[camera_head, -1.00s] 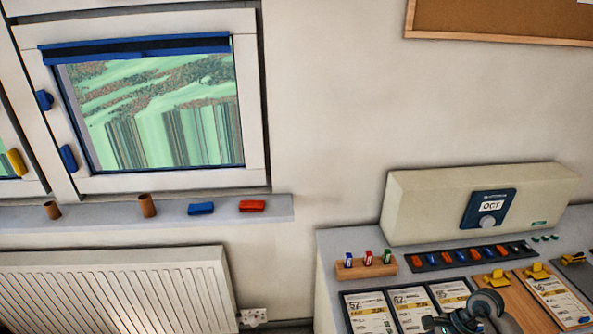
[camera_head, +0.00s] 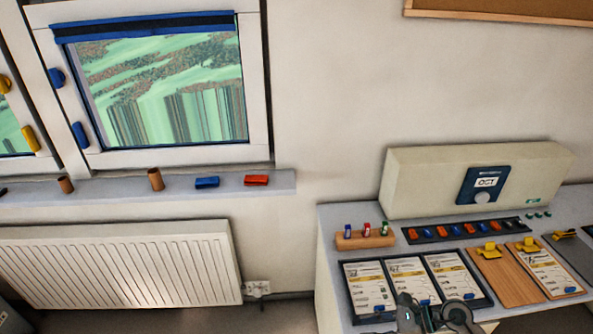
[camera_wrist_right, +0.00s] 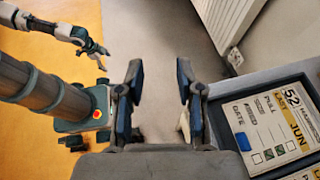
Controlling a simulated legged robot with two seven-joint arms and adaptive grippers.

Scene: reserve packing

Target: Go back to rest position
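My right gripper (camera_wrist_right: 160,100) is open and empty in the right wrist view, its two dark fingers well apart with floor between them. In the head view, part of a grey gripper (camera_head: 432,316), which appears to be my right one, shows at the bottom edge in front of the card tray. My left gripper (camera_wrist_right: 102,56) shows small at the upper left of the right wrist view, over the floor. Whether its fingers are apart is too small to tell. It is not in the head view.
A counter carries a framed card tray (camera_head: 350,298), also at the right of the wrist view (camera_wrist_right: 240,148). Clipboards (camera_head: 496,280), a wooden marker holder (camera_head: 365,240) and a cream box (camera_head: 420,180) stand there too. A radiator (camera_head: 120,265) is left; floor lies between.

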